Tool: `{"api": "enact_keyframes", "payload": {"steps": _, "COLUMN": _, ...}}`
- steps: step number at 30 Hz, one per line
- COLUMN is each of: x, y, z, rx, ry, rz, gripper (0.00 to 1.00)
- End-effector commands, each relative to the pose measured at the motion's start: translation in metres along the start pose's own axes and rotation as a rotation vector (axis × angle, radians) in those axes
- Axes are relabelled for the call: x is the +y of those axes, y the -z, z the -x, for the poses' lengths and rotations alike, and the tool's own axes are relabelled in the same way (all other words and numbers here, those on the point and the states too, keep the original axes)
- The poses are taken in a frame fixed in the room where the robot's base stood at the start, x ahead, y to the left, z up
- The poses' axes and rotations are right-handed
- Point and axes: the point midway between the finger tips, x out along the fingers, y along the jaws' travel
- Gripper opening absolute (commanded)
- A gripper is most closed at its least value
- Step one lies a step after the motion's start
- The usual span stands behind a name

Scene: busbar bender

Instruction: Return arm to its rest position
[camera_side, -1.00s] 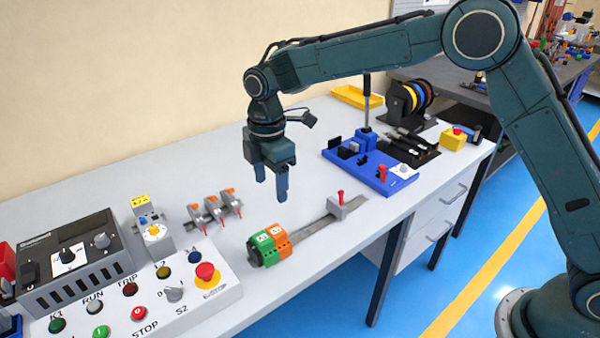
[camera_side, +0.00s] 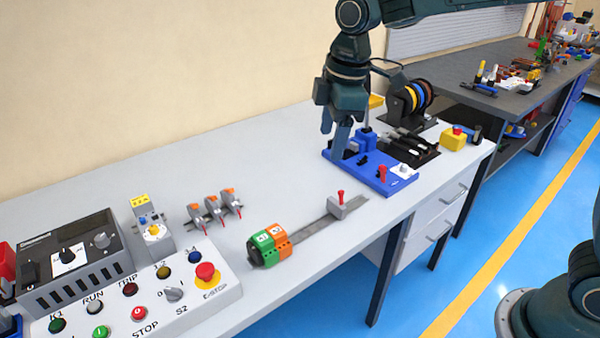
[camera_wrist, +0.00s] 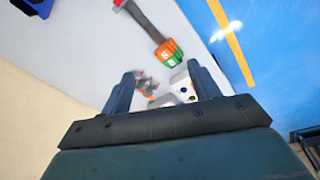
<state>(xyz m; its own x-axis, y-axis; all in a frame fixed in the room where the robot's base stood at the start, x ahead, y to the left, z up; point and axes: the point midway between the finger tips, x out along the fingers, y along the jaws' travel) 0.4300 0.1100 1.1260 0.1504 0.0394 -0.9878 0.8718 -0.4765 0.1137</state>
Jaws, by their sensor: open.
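My gripper (camera_side: 335,134) is in the air over the back of the bench in the side view, pointing down in front of the blue fixture's left end. In the wrist view my gripper (camera_wrist: 163,82) shows two fingers apart with nothing between them. The upper part of my arm runs off the top of the side view.
The blue fixture (camera_side: 372,175) stands below and right of my gripper. A flat bar (camera_side: 316,227) with green and orange blocks (camera_side: 270,243) lies mid-bench. A control box (camera_side: 130,300) is at front left, and a spool rack (camera_side: 408,103) at the back. The bench's left rear is clear.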

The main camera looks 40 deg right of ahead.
Motion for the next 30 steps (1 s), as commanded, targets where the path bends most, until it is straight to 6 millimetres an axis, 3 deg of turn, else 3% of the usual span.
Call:
{"api": "enact_keyframes", "payload": {"steps": 6, "x": -0.02, "y": -0.042, "z": 0.034, "rx": 0.039, "ry": -0.048, "rz": -0.184, "gripper": 0.61}}
{"api": "enact_keyframes", "payload": {"steps": 15, "x": -0.055, "y": -0.097, "z": 0.064, "rx": 0.096, "ry": -0.105, "rz": -0.433, "gripper": 0.61}}
{"api": "enact_keyframes", "payload": {"steps": 22, "x": -0.087, "y": -0.136, "z": 0.074, "rx": 0.147, "ry": -0.144, "rz": -0.621, "gripper": 0.61}}
{"api": "enact_keyframes", "payload": {"steps": 30, "x": -0.126, "y": -0.178, "z": 0.074, "rx": 0.214, "ry": -0.185, "rz": -0.842, "gripper": 0.61}}
